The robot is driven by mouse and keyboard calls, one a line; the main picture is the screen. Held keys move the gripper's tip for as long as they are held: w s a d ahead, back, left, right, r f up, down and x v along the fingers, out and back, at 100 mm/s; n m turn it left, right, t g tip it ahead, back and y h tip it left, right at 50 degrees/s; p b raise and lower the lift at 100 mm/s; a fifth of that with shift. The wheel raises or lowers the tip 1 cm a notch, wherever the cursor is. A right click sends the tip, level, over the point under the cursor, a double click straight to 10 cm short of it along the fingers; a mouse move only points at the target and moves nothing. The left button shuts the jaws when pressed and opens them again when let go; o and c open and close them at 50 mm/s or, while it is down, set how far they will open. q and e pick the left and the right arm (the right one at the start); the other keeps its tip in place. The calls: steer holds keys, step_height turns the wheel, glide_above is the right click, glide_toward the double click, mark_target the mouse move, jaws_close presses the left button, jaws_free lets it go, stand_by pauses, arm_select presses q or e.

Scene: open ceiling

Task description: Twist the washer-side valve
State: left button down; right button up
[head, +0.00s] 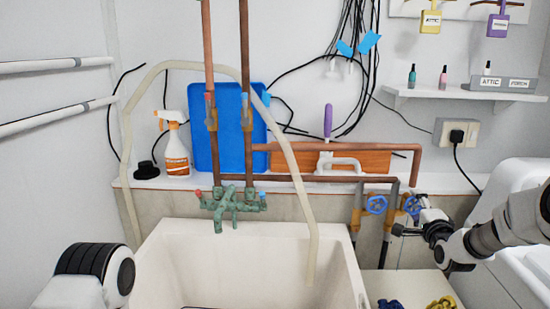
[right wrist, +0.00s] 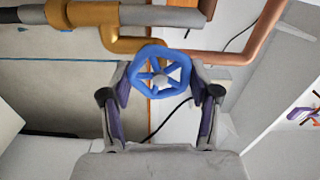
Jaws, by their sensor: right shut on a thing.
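The washer-side valve has a blue handwheel (head: 410,204) on brass and grey pipework at the wall, right of the sink. My right gripper (head: 420,214) reaches it from the right and partly covers it. In the right wrist view the blue spoked handwheel (right wrist: 160,80) sits between the two fingers of my right gripper (right wrist: 158,88), which are shut on its rim from both sides. A second blue handwheel (head: 376,205) is on the pipe just to the left, apart from the gripper. My left gripper is out of view; only part of my left arm shows at the bottom left.
The white sink (head: 180,270) fills the lower middle, with a green tap (head: 232,205) and a pale hose (head: 300,200). The white washer (head: 525,260) stands at the right under my right arm. Blue and yellow items (head: 390,304) lie on a pale surface below the valves.

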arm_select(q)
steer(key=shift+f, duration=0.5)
arm_select(e)
steer(key=shift+r, duration=0.25)
